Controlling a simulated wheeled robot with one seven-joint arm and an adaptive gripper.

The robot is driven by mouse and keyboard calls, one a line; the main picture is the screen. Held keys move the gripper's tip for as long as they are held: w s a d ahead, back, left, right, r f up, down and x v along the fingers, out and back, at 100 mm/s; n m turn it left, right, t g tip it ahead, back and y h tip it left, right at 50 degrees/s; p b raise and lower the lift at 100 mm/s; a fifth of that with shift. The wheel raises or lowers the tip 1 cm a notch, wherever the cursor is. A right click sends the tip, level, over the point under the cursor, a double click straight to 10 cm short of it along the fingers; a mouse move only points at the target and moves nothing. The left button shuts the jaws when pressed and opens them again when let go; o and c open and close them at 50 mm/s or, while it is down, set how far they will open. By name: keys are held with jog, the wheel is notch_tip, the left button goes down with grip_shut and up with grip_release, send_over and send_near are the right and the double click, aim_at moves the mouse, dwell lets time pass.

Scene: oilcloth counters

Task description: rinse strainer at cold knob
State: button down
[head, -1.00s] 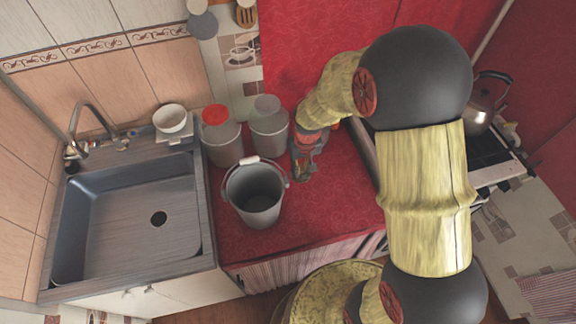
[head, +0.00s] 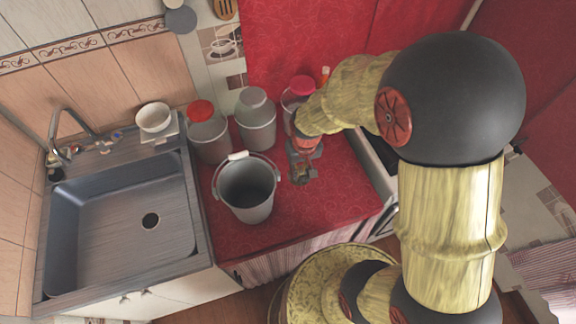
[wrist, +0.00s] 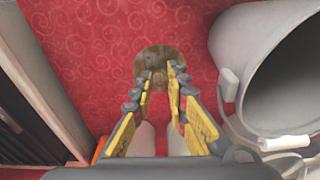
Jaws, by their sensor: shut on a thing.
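My gripper (wrist: 160,75) is over the red counter, right of the grey bucket in the head view (head: 303,172). Its yellow-padded fingers are shut on a round, brownish, mesh-like thing (wrist: 154,58), which looks like the strainer. In the head view it is too small and covered to make out clearly. The sink (head: 110,225) is at the left, with a curved metal tap (head: 65,125) at its back. A knob with a blue mark (head: 115,137) is right of the tap, apart from my gripper.
The grey bucket (head: 230,203) stands between my gripper and the sink. Grey canisters with a red lid (head: 200,110) and a grey lid (head: 254,97) stand behind it. A pink-lidded canister (head: 302,86) is behind my wrist. A white bowl (head: 153,117) sits behind the sink.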

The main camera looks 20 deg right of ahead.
jog(key=w+f+b, duration=0.1)
jog(key=w+f, duration=0.2)
jog(key=w, duration=0.1)
jog(key=w+f+b, duration=0.1)
jog(key=w+f, duration=0.3)
jog(key=shift+f, duration=0.1)
jog(key=shift+w+f+b, duration=0.2)
jog(key=shift+f+b, duration=0.4)
jog(key=shift+f, duration=1)
jog(key=shift+f, duration=0.1)
jog(key=c, duration=1.7)
grip_release()
jog(key=shift+c, duration=0.2)
